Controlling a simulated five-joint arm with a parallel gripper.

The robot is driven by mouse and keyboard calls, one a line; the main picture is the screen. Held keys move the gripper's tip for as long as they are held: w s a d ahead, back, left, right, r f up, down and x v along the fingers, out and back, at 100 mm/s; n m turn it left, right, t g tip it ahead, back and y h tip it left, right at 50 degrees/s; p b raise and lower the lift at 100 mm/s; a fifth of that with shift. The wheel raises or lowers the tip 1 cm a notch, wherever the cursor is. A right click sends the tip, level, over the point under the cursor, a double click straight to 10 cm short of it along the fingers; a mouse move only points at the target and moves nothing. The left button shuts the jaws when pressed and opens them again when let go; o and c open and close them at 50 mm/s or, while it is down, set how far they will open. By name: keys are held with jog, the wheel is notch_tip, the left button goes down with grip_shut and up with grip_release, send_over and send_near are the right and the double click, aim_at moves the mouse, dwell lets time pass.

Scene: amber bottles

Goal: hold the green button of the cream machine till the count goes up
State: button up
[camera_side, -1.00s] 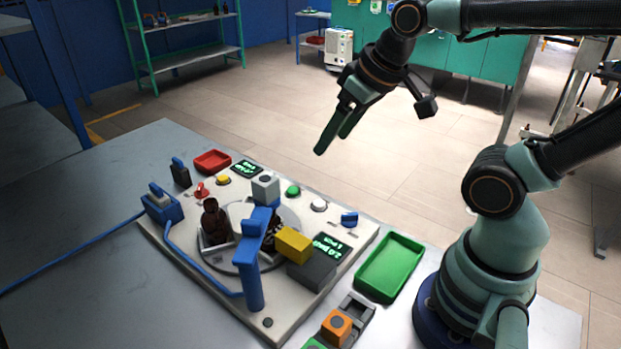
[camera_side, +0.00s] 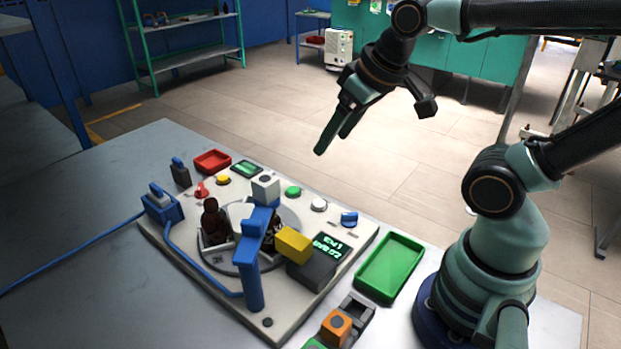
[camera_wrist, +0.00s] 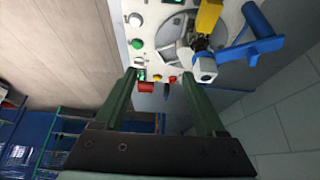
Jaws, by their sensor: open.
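The cream machine (camera_side: 180,245) lies on the grey table. Its green button (camera_side: 293,191) sits near the far right edge, between a grey-white block and a white button; it also shows in the wrist view (camera_wrist: 137,43). A display (camera_side: 328,246) on the dark box at the front right has small green text, with a "1" line that I cannot read surely. Another display (camera_side: 247,169) is at the back. My gripper (camera_side: 331,143) is open and empty, in the air above and beyond the machine's back edge. It touches nothing. Its fingers (camera_wrist: 160,78) frame the wrist view.
A brown bottle (camera_side: 212,224) stands on the round turntable, beside a tall blue post (camera_side: 250,270) with a yellow block (camera_side: 294,244). Air around my gripper is clear.

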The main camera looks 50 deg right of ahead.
grip_shut()
dwell(1.9)
